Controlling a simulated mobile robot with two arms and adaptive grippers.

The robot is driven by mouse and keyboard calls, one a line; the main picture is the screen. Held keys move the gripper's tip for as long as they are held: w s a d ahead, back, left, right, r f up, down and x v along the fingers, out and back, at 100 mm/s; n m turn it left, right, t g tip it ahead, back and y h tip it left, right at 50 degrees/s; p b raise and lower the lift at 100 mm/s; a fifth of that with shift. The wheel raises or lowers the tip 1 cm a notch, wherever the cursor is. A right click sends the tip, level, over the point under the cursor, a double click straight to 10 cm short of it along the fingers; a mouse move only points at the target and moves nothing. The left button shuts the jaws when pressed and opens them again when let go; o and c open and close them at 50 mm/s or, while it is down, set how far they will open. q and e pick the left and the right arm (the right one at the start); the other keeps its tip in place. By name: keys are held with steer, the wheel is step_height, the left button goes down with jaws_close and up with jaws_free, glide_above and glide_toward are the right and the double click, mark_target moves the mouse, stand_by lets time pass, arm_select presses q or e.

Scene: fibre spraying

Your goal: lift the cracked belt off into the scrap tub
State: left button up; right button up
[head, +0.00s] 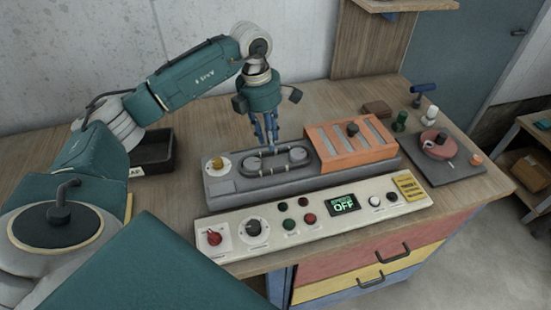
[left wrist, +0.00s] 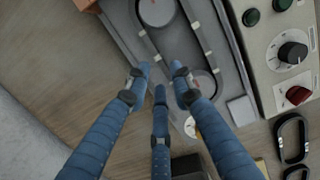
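The belt (head: 262,171) is a dark loop around two grey round pulleys on the grey machine bed (head: 228,184). The belt (left wrist: 203,33) also shows in the left wrist view, with small pale marks along it; I cannot make out a crack. My left gripper (head: 267,142) points down just above the belt's rear side in the head view. The scrap tub (head: 153,150) is a black open box at the left with a partly hidden label. My right gripper is not in view.
An orange slotted cover (head: 350,145) stands right of the belt. A control panel (head: 310,216) with knobs and an OFF display runs along the front. A grey plate with a red round part (head: 437,144) is at the right. Two black loops (left wrist: 292,138) show in the left wrist view.

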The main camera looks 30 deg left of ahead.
mark_target(273, 153)
arm_select(q)
steer(key=shift+w+d+f+p, duration=0.15)
steer(key=shift+f+p, duration=0.1)
steer(key=shift+f, duration=0.7)
steer(key=shift+w+d+f+p, duration=0.15)
steer(key=shift+f+p, duration=0.1)
steer(key=shift+f, duration=0.7)
steer(key=shift+a, duration=0.1)
jaws_close()
steer(key=shift+r, duration=0.1)
